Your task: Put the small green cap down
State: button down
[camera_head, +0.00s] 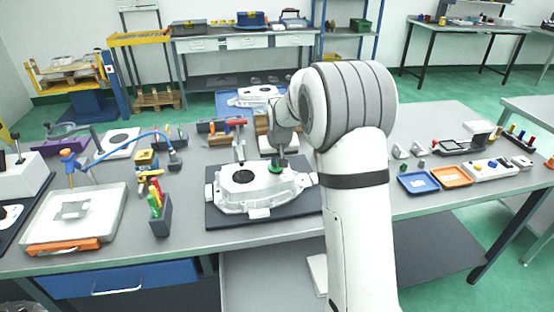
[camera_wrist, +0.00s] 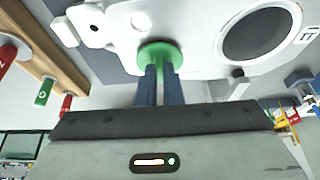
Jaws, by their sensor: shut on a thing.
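The small green cap (camera_wrist: 158,54) is a round green disc with a stem between my fingers in the wrist view. My gripper (camera_wrist: 160,85) is shut on it. In the head view the green cap (camera_head: 276,169) shows at the far right part of the white casting (camera_head: 243,198), under my gripper (camera_head: 279,158). The cap appears at or very close to the casting's surface; I cannot tell whether it touches. The casting has a large dark round opening, which also shows in the wrist view (camera_wrist: 262,35).
The casting lies on a dark mat (camera_head: 224,222). A black holder with tools (camera_head: 160,220) is to the left. A blue tray (camera_head: 418,182) and an orange tray (camera_head: 451,177) lie to the right. My arm hides part of the table.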

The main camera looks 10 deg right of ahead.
jog(key=shift+f, duration=0.25)
jog(key=c, duration=1.6)
grip_release()
jog(key=shift+r, duration=0.1)
jog(key=shift+s+r, duration=0.1)
jog(key=shift+r, duration=0.45)
jog(key=b+v, duration=0.1)
jog(key=v, duration=1)
jog(key=s+f, duration=0.1)
jog(key=s, duration=1)
jog(key=s+f+g, duration=0.1)
jog(key=s, duration=1)
jog(key=s+f+g, duration=0.1)
jog(key=s+f, duration=0.1)
jog(key=s, duration=0.9)
